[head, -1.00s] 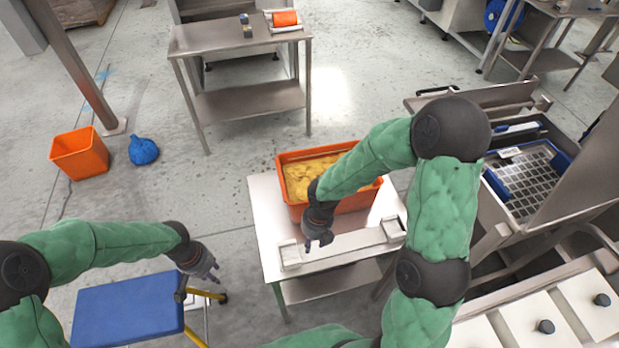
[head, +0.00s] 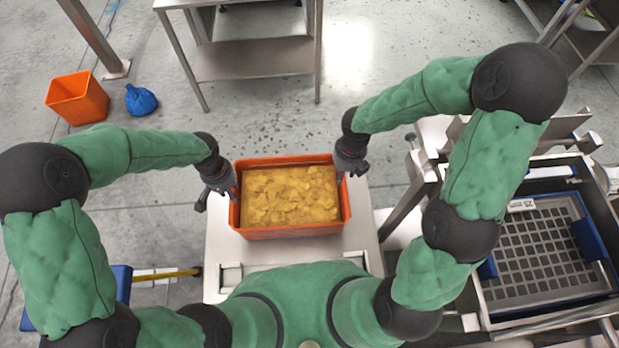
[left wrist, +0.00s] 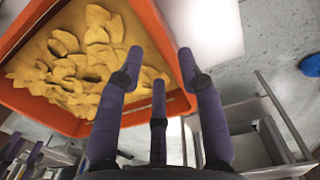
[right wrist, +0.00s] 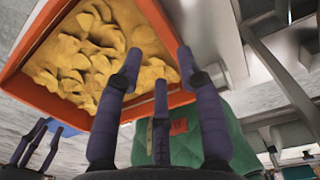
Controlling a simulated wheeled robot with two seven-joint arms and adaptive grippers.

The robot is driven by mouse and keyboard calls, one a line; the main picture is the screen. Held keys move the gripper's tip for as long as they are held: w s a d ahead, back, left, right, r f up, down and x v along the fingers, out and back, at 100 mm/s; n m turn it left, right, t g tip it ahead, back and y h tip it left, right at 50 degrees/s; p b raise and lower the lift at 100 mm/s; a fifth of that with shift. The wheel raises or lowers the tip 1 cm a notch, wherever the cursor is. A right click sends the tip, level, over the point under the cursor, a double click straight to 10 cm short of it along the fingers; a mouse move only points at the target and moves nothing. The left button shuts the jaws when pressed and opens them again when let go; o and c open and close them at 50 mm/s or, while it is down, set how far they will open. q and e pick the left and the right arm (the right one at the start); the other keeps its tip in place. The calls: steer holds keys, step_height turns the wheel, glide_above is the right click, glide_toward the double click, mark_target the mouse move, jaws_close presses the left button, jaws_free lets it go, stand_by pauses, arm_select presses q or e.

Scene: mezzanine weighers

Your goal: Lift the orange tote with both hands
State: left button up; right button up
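The orange tote (head: 291,232), filled with yellow chip-like pieces (head: 290,195), stands level on a steel table (head: 220,250). My left gripper (head: 232,190) is at the tote's left side, its fingers close to the wall. My right gripper (head: 347,172) is at the right side, close to that wall and slightly farther back. Both grippers have their fingers spread. In the left wrist view the tote rim (left wrist: 40,112) passes behind the spread fingers; the right wrist view shows the rim (right wrist: 50,102) likewise. Whether any finger touches the tote is hard to tell.
A steel shelf table (head: 250,60) stands beyond. A blue step platform with a yellow rail (head: 165,273) is near left. A machine with a grid tray (head: 540,250) stands close at right.

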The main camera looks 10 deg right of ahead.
mark_target(241, 205)
arm_select(q)
steer(key=shift+w+d, duration=0.15)
arm_select(e)
steer(key=shift+w+d+r, duration=0.1)
steer(key=shift+w+d, duration=0.05)
